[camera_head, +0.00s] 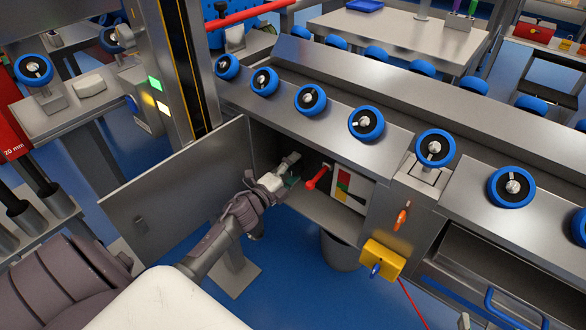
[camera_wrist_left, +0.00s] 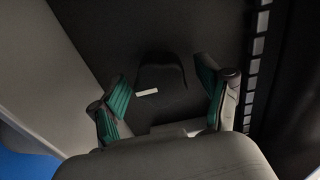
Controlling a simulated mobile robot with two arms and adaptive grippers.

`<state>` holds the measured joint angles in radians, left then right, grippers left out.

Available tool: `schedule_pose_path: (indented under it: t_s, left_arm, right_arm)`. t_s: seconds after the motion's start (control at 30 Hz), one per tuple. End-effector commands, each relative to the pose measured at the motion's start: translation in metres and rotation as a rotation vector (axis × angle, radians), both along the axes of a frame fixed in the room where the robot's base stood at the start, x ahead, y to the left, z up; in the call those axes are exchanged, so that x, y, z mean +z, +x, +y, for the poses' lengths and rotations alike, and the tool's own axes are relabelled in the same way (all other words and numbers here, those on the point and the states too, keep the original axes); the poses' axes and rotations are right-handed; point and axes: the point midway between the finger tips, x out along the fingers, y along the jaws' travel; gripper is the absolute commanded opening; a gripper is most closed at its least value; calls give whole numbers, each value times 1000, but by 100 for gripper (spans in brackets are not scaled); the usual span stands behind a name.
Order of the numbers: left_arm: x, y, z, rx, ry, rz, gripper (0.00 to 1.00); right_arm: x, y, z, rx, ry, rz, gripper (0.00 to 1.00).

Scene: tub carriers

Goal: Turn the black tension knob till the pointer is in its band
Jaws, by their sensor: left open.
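The black tension knob (camera_wrist_left: 162,72) shows in the left wrist view as a dark rounded shape with a short white mark on it, against a dark wall. My left gripper (camera_wrist_left: 163,88) is open, with one teal-padded finger on each side of the knob; I cannot tell whether they touch it. In the head view my left gripper (camera_head: 291,170) reaches into the open cabinet, and the knob is hidden there. A gauge plate (camera_head: 352,188) with red, green and yellow patches is right of the gripper. Its pointer is too small to read. My right gripper is not in view.
A red lever (camera_head: 317,177) stands between my left gripper and the gauge plate. The open cabinet door (camera_head: 180,190) is left of my arm. A yellow box (camera_head: 382,260) hangs at the right, and a dark bin (camera_head: 341,251) stands below the cabinet.

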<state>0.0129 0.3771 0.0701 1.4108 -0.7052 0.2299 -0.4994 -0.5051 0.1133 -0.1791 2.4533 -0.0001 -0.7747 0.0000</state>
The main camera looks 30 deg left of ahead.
Motion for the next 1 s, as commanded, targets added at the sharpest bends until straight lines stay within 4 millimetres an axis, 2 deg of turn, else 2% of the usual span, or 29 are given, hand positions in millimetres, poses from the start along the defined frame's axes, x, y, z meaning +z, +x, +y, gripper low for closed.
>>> schedule_pose_path:
  t_s: [0.17, 0.5, 0.7, 1.0]
  left_arm:
    - [-1, -11, 1, 0, 0, 2, 76]
    - [-2, -80, 6, 1, -1, 4, 76]
    - [-1, -110, 9, 1, -1, 2, 76]
    - [0, -120, 9, 0, 0, 0, 76]
  right_arm:
    - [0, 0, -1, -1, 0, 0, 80]
    - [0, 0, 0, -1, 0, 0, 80]
    - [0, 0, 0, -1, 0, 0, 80]
    - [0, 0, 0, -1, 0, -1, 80]
